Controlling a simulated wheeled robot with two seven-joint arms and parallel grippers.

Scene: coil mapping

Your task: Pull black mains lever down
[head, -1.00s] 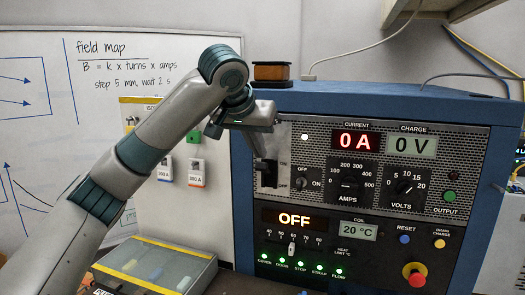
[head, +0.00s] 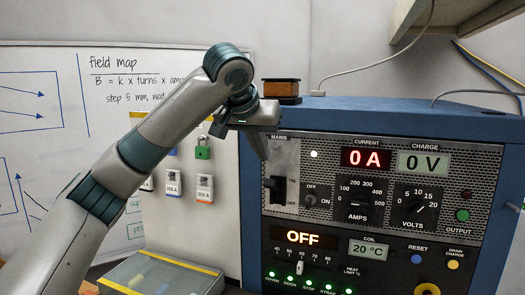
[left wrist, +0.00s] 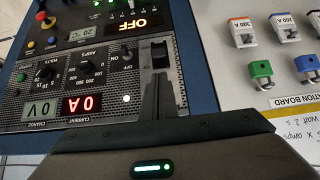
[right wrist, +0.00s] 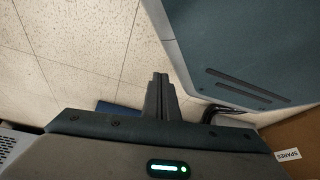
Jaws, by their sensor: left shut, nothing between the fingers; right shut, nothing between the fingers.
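The black mains lever (head: 277,184) is on the left edge of the panel, under the MAINS label, beside ON and OFF marks. It also shows in the left wrist view (left wrist: 160,56), upside down. I cannot tell surely which mark its handle is at. My left gripper (head: 263,156) is shut and empty, its fingers pointing down toward the lever from just above. In the left wrist view the fingertips (left wrist: 158,82) appear close below the lever in the picture; contact is not clear. My right gripper (right wrist: 160,82) is shut and empty, away from the panel.
The panel's current display (head: 366,158) reads 0 A and its charge display (head: 423,164) 0 V. A lower display (head: 303,238) reads OFF. A board with padlocks (head: 203,150) and tags stands left of the blue cabinet (head: 400,115). A yellow-edged case (head: 160,275) lies below.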

